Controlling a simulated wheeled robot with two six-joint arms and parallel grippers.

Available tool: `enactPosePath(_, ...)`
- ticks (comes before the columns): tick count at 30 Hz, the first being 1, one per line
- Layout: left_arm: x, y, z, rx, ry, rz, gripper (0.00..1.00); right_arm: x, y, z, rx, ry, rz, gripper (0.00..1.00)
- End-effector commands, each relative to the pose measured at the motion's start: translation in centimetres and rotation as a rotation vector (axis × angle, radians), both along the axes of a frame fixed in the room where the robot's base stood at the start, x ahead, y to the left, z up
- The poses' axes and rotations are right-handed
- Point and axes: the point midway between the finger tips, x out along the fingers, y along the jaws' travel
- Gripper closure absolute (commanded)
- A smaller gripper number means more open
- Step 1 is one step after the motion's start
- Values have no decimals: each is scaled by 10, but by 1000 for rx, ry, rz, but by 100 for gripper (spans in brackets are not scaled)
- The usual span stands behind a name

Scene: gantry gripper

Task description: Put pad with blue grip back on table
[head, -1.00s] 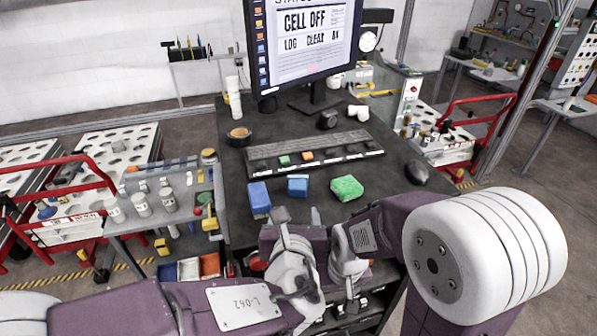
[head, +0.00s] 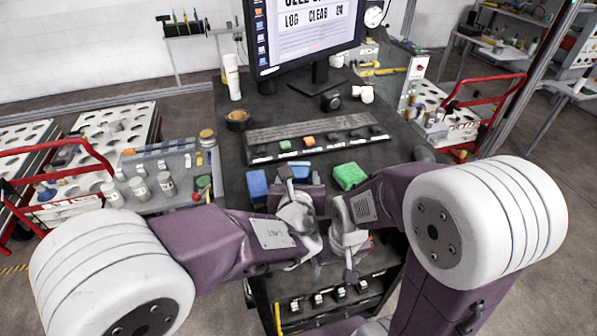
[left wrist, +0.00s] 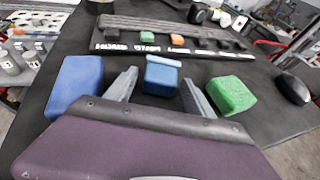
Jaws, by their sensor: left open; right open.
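A blue pad with a lighter blue strip along its far edge (left wrist: 162,78) lies on the dark table (left wrist: 60,150). It also shows in the head view (head: 300,170), partly covered by my left gripper (head: 299,177). In the left wrist view the open fingers of my left gripper (left wrist: 160,88) point towards this pad, one on each side, with nothing gripped. A plain blue block (left wrist: 75,85) lies to the left and a green pad (left wrist: 231,94) to the right. My right gripper (head: 351,268) is low at the table's front, open, its fingers only partly visible.
A long rack with labels and small coloured pieces (head: 310,137) lies behind the pads. A monitor (head: 305,35), a tape roll (head: 238,118) and a black mouse (left wrist: 293,90) are around it. A side bench with jars (head: 166,184) stands at the left.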

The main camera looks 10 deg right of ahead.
Motion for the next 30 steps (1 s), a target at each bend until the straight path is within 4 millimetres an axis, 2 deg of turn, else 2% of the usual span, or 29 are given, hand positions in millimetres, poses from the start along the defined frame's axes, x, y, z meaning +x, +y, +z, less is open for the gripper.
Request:
enactPosePath(3,13,-3,-5,0,0,1,38,0,0,2,0,0,0,28)
enactPosePath(10,14,-4,-6,-1,-1,-1,38,0,0,2,0,0,0,28)
enactPosePath(15,14,-4,-6,-1,-1,-1,85,0,0,2,0,0,0,28)
enactPosePath(17,14,-4,-6,-1,-1,-1,97,0,0,2,0,0,0,28)
enactPosePath(24,15,-4,-3,-1,-2,0,97,0,0,4,0,0,0,28)
enactPosePath(30,20,-6,19,-1,-1,5,97,0,0,23,0,0,0,28)
